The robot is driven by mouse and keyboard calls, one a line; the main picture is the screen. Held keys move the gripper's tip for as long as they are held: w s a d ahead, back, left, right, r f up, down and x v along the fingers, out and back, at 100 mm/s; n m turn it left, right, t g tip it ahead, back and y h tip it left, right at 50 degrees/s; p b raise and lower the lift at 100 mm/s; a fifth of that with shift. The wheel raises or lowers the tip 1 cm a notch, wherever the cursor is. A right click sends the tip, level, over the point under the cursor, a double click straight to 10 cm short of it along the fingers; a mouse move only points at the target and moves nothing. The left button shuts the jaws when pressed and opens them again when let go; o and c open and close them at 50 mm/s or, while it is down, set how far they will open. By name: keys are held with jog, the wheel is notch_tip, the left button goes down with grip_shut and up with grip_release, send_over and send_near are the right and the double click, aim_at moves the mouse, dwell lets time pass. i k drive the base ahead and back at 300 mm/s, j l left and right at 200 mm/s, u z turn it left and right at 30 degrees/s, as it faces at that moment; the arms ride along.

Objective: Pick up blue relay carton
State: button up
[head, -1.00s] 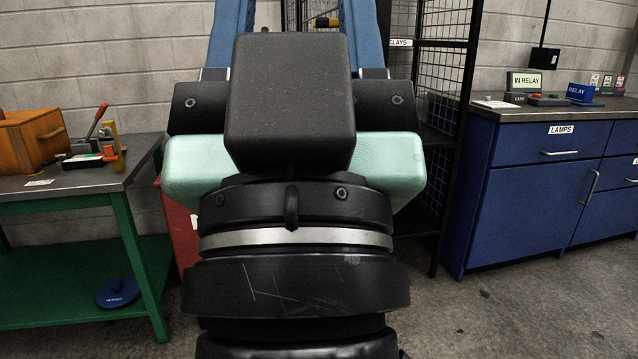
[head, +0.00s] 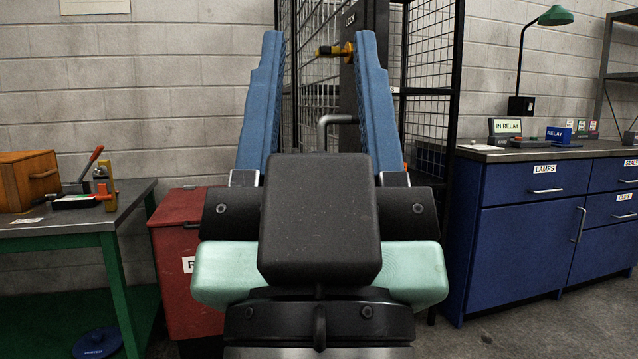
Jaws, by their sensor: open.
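A small blue item lettered RELAY (head: 559,134) stands on the grey top of the blue cabinet at the right; it looks like the blue relay carton, though its depth is hard to tell. My gripper (head: 319,42) is in the middle of the head view, pointing away from me, with two long blue fingers spread wide. It is open, with nothing held between the fingers. The carton is well to the right of the gripper and apart from it. My wrist hides what lies directly below and behind it.
A sign reading IN RELAY (head: 507,126) and a lamp (head: 555,16) are near the carton on the blue cabinet (head: 520,220). A black mesh cage (head: 432,70) stands behind my gripper. A red bin (head: 185,265) and green bench (head: 112,290) are left.

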aim_at(557, 134)
jog(key=z, duration=1.2)
